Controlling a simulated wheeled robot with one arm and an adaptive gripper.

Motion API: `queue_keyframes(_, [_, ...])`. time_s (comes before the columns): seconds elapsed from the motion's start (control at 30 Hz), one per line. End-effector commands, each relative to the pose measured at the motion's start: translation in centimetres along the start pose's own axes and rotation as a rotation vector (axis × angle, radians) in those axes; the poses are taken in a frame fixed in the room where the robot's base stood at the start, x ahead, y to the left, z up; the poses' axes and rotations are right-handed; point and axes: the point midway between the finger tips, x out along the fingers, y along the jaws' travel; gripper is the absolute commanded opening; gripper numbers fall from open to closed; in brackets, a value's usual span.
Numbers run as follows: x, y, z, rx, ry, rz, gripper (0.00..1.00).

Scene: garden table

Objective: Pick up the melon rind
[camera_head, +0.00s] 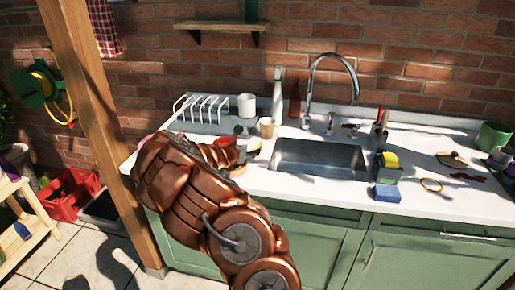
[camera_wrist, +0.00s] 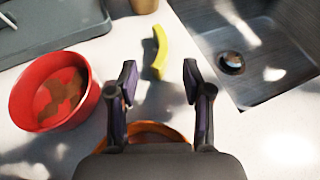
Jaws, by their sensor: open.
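A yellow curved strip, which looks like the melon rind (camera_wrist: 160,52), lies on the white counter in the wrist view, just ahead of my fingertips. A small yellow patch that may be it shows beside my arm in the head view (camera_head: 254,143). My gripper (camera_wrist: 160,80) is open, with one finger on each side of the rind's line and nothing between the tips. The rind lies beyond the tips, apart from them. In the head view my copper arm hides much of this area.
A red bowl (camera_wrist: 93,92) with brown patches inside stands left of my gripper. The sink (camera_wrist: 250,45) is to the right. An orange rounded thing (camera_wrist: 150,128) lies under my gripper, partly hidden. A tan cup (camera_head: 266,127) and a white dish rack (camera_head: 201,108) stand behind.

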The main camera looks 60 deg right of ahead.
Motion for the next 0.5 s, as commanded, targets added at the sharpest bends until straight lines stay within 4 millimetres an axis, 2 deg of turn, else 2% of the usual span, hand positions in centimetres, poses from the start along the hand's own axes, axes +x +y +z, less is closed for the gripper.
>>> queue_keyframes(0.2, [1.8,0.1,0.1,0.002,0.0,0.001,0.49])
queue_keyframes(0.5, [2.2,0.1,0.0,0.001,-0.001,0.001,0.49])
